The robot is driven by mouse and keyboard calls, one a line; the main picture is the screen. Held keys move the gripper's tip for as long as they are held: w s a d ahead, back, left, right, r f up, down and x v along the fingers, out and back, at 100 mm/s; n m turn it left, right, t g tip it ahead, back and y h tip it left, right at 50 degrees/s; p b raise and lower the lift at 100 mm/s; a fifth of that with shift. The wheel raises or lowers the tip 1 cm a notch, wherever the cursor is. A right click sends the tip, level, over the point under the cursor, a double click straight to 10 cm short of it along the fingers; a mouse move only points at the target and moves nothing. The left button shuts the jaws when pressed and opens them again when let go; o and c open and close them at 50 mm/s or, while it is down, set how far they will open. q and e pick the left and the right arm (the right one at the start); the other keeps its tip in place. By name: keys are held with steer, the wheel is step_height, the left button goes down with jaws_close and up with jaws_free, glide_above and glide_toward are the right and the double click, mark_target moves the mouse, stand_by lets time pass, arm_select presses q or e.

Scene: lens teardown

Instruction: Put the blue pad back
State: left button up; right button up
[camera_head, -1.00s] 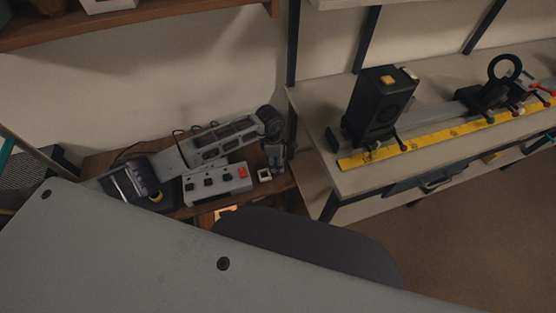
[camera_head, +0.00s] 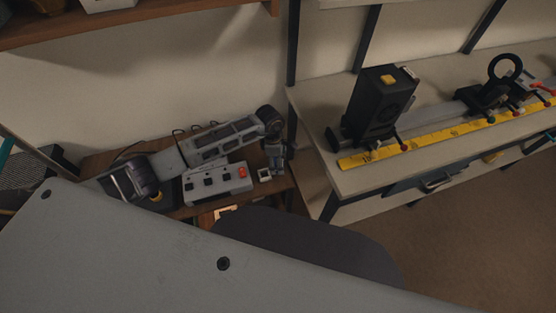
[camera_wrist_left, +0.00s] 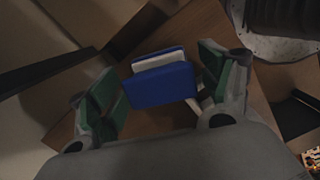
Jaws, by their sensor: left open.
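The blue pad (camera_wrist_left: 163,86) shows in the left wrist view as a flat blue block, with a white piece (camera_wrist_left: 158,58) beside its far face. It sits over the brown wooden surface between the green-padded fingers of my left gripper (camera_wrist_left: 159,69). The fingers are spread, one on each side of the pad; I cannot tell whether either touches it. In the head view my left gripper (camera_head: 276,168) hangs over the small brown table near its right end. The blue pad cannot be made out there. My right gripper is not in view.
A grey box with a red button (camera_head: 217,184) stands left of the gripper on the brown table (camera_head: 192,212). A small white-rimmed item (camera_head: 264,175) lies beside the gripper. A pale bench (camera_head: 345,180) with a black device (camera_head: 381,104) and yellow ruler (camera_head: 430,140) stands right.

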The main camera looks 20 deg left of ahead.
arm_select(q)
steer(key=shift+r, duration=0.1)
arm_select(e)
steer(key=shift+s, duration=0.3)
arm_select(q)
steer(key=shift+r, duration=0.5)
steer(key=r, duration=0.5)
steer(key=shift+a+r, duration=0.4)
step_height(320, 180, up, 3)
steer(key=shift+a+r, duration=0.15)
steer(key=shift+r, duration=0.05)
steer(key=shift+s+a+r, duration=0.1)
steer(key=shift+s+r, duration=0.05)
steer(key=shift+r, duration=0.8)
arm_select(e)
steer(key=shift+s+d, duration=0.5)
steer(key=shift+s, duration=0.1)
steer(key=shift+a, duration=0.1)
